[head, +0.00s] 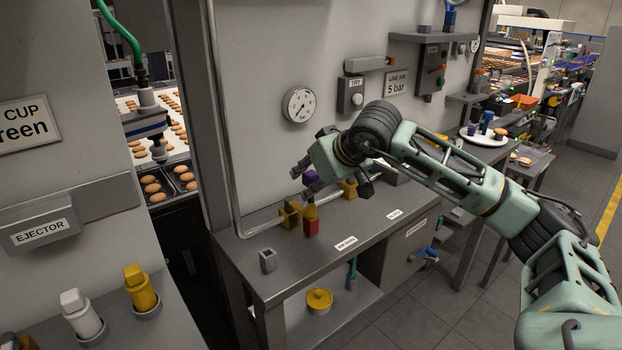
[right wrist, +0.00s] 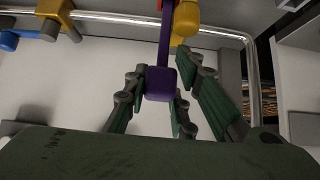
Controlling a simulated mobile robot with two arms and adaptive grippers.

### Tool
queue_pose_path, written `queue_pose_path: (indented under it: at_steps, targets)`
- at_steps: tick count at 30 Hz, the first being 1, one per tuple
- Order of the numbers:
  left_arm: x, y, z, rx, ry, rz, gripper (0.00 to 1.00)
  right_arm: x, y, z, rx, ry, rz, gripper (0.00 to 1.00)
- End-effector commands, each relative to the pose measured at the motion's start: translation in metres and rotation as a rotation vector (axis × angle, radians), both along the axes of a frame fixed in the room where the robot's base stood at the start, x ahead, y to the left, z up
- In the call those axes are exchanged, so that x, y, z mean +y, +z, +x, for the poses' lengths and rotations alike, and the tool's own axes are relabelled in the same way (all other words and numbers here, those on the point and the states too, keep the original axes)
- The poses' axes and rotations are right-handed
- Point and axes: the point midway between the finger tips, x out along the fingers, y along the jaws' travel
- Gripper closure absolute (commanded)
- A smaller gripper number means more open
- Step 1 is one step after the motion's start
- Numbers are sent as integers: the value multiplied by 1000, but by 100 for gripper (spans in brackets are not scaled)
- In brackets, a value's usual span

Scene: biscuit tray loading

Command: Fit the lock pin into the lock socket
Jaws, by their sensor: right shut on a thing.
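My right gripper (head: 308,182) is over the back of the grey bench, its fingers shut on a purple piece (head: 310,177) that I take for the lock pin. In the right wrist view, the purple block (right wrist: 161,83) sits between the fingers, with a narrow purple shaft running away from it toward red and yellow parts. I cannot tell whether the shaft touches them. A small grey open-topped square holder (head: 268,260) stands at the bench's left. I cannot tell which is the lock socket. My left gripper is not in view.
A metal pipe (head: 262,226) with yellow clamps (head: 289,214) runs along the back of the bench. The wall behind carries a gauge (head: 299,104) and a switch box (head: 350,95). The bench front (head: 330,262) is mostly clear. A yellow round part (head: 319,299) lies on the lower shelf.

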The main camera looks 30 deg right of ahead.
Motion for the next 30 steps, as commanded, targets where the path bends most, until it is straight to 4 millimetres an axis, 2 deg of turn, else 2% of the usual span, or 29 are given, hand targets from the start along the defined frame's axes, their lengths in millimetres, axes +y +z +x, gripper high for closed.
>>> queue_pose_path:
  at_steps: [16, 17, 18, 24, 30]
  targets:
    - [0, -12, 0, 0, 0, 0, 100, 0, -15, 0, 1, 0, 0, 100]
    - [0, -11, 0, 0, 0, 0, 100, 0, -14, 0, 1, 0, 0, 74]
    - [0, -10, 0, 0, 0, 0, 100, 0, -14, 0, 2, 0, 0, 70]
    - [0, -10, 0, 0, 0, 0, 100, 1, -16, -1, 7, 2, 0, 55]
    - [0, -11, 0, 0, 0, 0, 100, 1, -17, -1, 10, 2, 0, 55]
